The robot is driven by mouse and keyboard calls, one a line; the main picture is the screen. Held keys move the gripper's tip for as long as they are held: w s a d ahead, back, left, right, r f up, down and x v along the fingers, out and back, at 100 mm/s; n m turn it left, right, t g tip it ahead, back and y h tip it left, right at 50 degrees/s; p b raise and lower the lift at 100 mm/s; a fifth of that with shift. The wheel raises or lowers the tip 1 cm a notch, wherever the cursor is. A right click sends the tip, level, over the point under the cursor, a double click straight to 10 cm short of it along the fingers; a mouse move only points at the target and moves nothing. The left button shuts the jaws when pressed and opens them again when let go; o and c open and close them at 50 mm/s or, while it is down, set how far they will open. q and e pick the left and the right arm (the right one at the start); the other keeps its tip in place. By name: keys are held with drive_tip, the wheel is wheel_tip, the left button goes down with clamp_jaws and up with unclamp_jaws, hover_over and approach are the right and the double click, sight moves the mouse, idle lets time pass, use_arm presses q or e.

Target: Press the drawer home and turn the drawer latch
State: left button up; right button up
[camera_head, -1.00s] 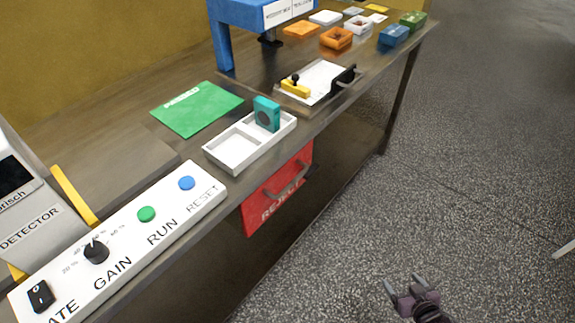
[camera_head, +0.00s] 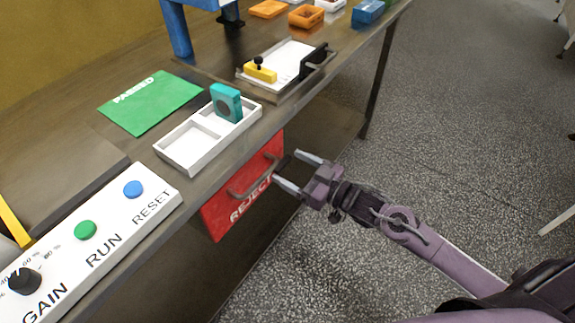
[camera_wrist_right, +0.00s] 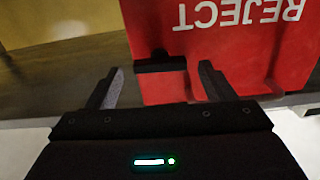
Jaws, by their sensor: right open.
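The red REJECT drawer front (camera_head: 216,216) hangs under the bench edge, with a grey bar handle (camera_head: 243,188) across it. In the right wrist view the red front (camera_wrist_right: 225,55) fills the upper right, its lettering upside down. A dark bar (camera_wrist_right: 160,64), likely part of the handle, shows ahead between my fingers. My right gripper (camera_head: 292,170) is open and empty, just right of the red front; I cannot tell if it touches. On the bench, a small metal-framed unit (camera_head: 287,62) has a black handle and a yellow lever (camera_head: 262,74) with a black knob. My left gripper is out of view.
A white two-compartment tray (camera_head: 187,151) holds a teal block (camera_head: 226,102) on the bench. A green PASSED mat (camera_head: 150,105) lies behind it. A control panel (camera_head: 108,222) with buttons and a knob is at lower left. Open floor lies right of the bench.

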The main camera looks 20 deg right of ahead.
drive_tip(key=shift+x, duration=0.9)
drive_tip(key=shift+c, duration=0.5)
drive_tip(key=c, duration=0.9)
